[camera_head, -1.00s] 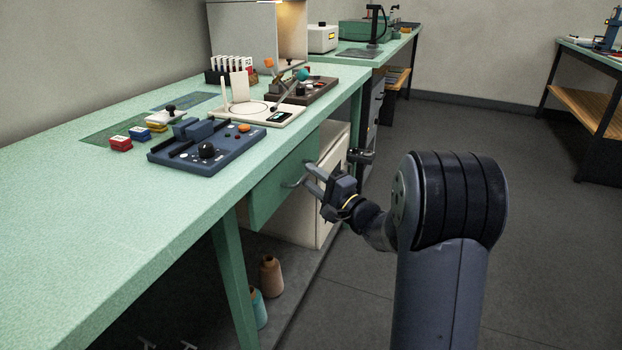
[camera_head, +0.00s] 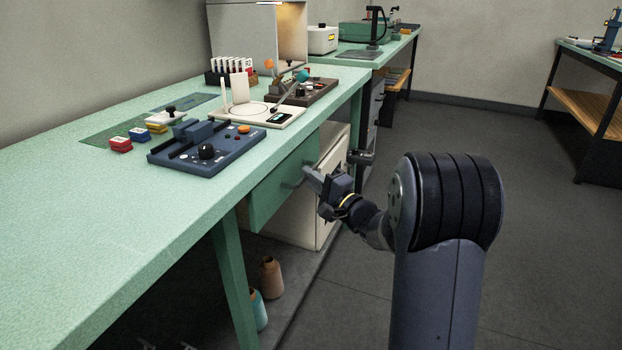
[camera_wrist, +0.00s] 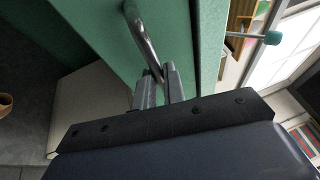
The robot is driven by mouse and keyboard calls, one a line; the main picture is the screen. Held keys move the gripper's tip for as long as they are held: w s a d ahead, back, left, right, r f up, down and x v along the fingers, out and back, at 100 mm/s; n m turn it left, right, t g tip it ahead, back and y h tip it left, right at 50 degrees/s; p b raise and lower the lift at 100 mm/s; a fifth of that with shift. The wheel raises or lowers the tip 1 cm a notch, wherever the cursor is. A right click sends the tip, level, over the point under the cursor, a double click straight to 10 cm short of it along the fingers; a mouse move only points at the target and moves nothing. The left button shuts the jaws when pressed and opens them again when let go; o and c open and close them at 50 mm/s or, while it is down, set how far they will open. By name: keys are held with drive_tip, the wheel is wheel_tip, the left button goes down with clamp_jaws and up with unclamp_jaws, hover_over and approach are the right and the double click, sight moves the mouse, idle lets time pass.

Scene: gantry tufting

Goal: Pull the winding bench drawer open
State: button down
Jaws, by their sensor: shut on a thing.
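The winding bench drawer (camera_head: 280,190) has a green front under the near green bench top (camera_head: 100,235). It looks closed in the head view. Its curved metal handle (camera_wrist: 143,40) shows in the wrist view against the green drawer front (camera_wrist: 95,25). My gripper (camera_head: 309,174) is at the drawer front in the head view. In the wrist view my gripper (camera_wrist: 160,82) is shut on one end of the handle. The fingers hide that end of the handle.
A blue control box (camera_head: 205,147) and a white device (camera_head: 262,113) stand on the bench above the drawer. A white cabinet (camera_head: 300,215) is beneath, right of the green bench leg (camera_head: 235,285). Thread cones (camera_head: 271,277) stand low beside it. Open floor lies to the right.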

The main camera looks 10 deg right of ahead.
drive_tip(key=s+d+b, duration=0.2)
drive_tip(key=s+d, duration=0.5)
drive_tip(key=d, duration=0.3)
drive_tip(key=s+d+b, duration=0.3)
drive_tip(key=s+d, duration=0.5)
drive_tip(key=d, duration=0.3)
drive_tip(key=shift+s+d, duration=0.15)
drive_tip(key=shift+s, duration=0.15)
drive_tip(key=c, duration=1.5)
unclamp_jaws()
drive_tip(key=p+v, duration=0.2)
drive_tip(key=v, duration=0.9)
drive_tip(key=shift+w, duration=0.1)
drive_tip(key=shift+w, duration=0.1)
